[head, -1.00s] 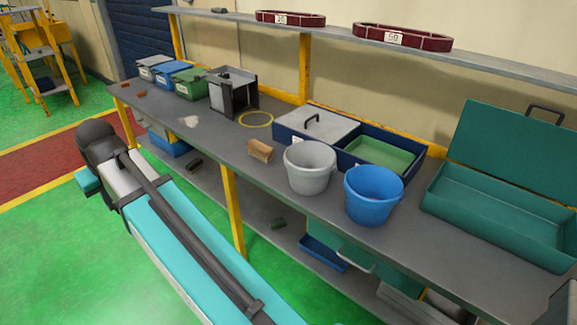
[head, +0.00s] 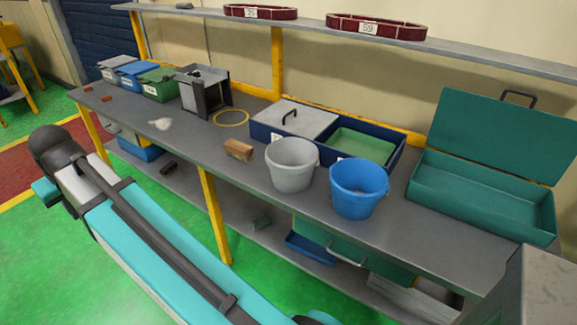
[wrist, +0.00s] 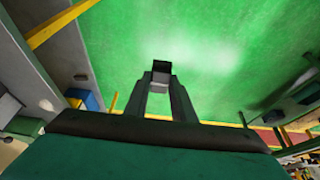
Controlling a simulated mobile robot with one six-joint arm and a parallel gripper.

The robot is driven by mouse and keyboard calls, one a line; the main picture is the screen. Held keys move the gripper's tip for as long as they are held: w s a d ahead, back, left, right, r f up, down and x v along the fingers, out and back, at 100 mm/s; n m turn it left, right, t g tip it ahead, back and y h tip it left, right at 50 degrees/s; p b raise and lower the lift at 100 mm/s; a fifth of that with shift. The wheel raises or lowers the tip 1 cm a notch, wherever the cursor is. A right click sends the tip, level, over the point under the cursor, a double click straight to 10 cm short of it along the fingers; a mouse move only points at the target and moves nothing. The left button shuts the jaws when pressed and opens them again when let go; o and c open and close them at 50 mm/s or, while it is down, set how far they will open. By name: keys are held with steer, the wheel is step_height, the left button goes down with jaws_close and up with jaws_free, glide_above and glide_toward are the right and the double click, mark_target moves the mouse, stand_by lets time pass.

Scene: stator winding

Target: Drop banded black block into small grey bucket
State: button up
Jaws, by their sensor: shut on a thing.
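The small grey bucket (head: 291,178) stands upright on the workbench, left of a blue bucket, in the head view. The part of its inside that shows looks empty. In the wrist view my gripper (wrist: 161,82) is shut on a small dark block (wrist: 161,66), held at the fingertips over green floor. The block shows a black end and a greyer side; its bands cannot be made out. My arm crosses the lower left of the head view, in front of the bench, but the gripper itself does not show there. The grey bucket cannot be made out in the wrist view.
The blue bucket (head: 357,200) stands close to the grey one. A brown block (head: 238,150) lies to its left, and a navy tray (head: 395,158) is behind. An open teal toolbox (head: 480,205) is at the right. An upper shelf (head: 440,45) runs above the bench.

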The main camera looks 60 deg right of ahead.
steer(key=shift+w+d, duration=0.1)
steer(key=shift+d, duration=0.5)
steer(key=s+d+r+p, duration=0.1)
steer(key=s+d+p, duration=0.1)
steer(key=d, duration=0.9)
steer(key=s+d+r+p, duration=0.1)
steer(key=s+d, duration=0.1)
steer(key=d, duration=0.8)
steer(key=s+d+r+p, duration=0.2)
steer(key=s+d, duration=0.1)
steer(key=d, duration=0.8)
steer(key=s+d+r+p, duration=0.2)
steer(key=s+d, duration=0.9)
steer(key=d, duration=0.2)
steer(key=s+d+r+p, duration=0.1)
steer(key=s+d+p, duration=0.1)
steer(key=s+d, duration=0.9)
steer(key=shift+d+r+p, duration=0.35)
steer(key=shift+d+r, duration=0.05)
steer(key=shift+d, duration=0.5)
steer(key=shift+f, duration=0.2)
steer(key=shift+f+b, duration=1.65)
steer(key=shift+f, duration=1.2)
